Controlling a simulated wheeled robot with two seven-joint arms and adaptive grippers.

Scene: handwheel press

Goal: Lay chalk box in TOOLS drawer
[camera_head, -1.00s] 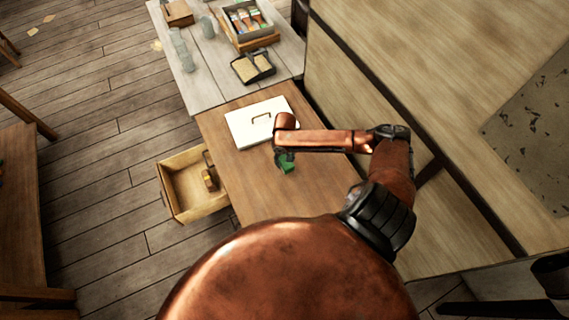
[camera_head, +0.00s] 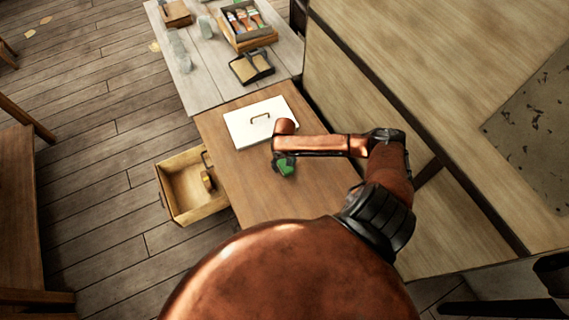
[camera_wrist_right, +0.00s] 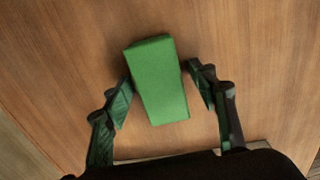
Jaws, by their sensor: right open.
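The chalk box, a small green block (camera_head: 286,168), lies on the brown wooden table below my right gripper (camera_head: 282,160). In the right wrist view the green box (camera_wrist_right: 158,80) lies between the two open fingers of my right gripper (camera_wrist_right: 160,95), with a gap at the right finger and the left finger close to its side. The drawer (camera_head: 188,190) stands pulled out at the table's left side, and a small brownish object (camera_head: 208,181) is in it. No label on the drawer is readable. My left gripper is not in view.
A white panel with a handle (camera_head: 245,128) lies on the table behind my gripper. A grey-white table (camera_head: 215,75) beyond holds a box of colourful items (camera_head: 243,20), a black-framed tray (camera_head: 238,70) and glass jars (camera_head: 178,47). A wooden wall stands at the right.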

